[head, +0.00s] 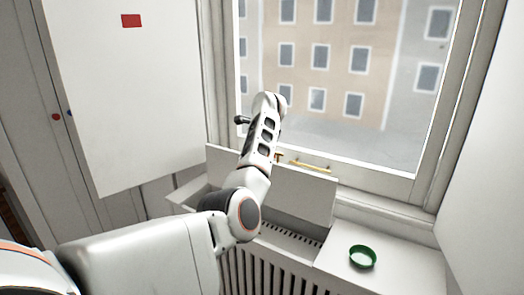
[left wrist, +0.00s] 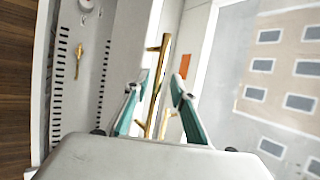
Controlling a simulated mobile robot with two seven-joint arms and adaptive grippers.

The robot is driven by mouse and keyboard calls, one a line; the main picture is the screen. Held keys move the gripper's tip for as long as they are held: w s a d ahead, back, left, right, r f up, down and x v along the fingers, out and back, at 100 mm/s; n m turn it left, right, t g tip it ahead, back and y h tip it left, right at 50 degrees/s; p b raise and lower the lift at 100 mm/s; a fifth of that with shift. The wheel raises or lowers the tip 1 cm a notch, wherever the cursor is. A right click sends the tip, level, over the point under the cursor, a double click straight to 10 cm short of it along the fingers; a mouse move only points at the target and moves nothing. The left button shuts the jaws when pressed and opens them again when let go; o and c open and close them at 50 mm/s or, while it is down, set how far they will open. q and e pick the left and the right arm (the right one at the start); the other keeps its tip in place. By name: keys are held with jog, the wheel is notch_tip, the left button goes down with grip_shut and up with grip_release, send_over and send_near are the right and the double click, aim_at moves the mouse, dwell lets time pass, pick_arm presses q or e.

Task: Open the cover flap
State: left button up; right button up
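The cover flap (head: 300,190) is a white panel standing raised and tilted above an open slotted compartment under the window, in the head view. My left arm crosses in front of it; the arm hides my left gripper there. In the left wrist view my left gripper (left wrist: 155,84) has its two teal fingers apart, with a brass bar (left wrist: 153,90) showing between them; I cannot tell whether they touch it. Brass also shows above the flap in the head view (head: 309,166). My right gripper is not in view.
A green ring-shaped bowl (head: 362,256) sits on the white ledge right of the opening. The window (head: 400,150) is behind the flap. A small brass piece (left wrist: 79,60) shows by the slotted grille. A white panel (head: 130,100) stands at left.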

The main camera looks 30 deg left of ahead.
pick_arm(q)
jog(key=shift+f, duration=0.15)
jog(key=shift+d, duration=0.1)
jog(key=shift+r, duration=0.5)
notch_tip(320, 180, up, 9)
jog(key=shift+r, duration=0.15)
dwell(0.4)
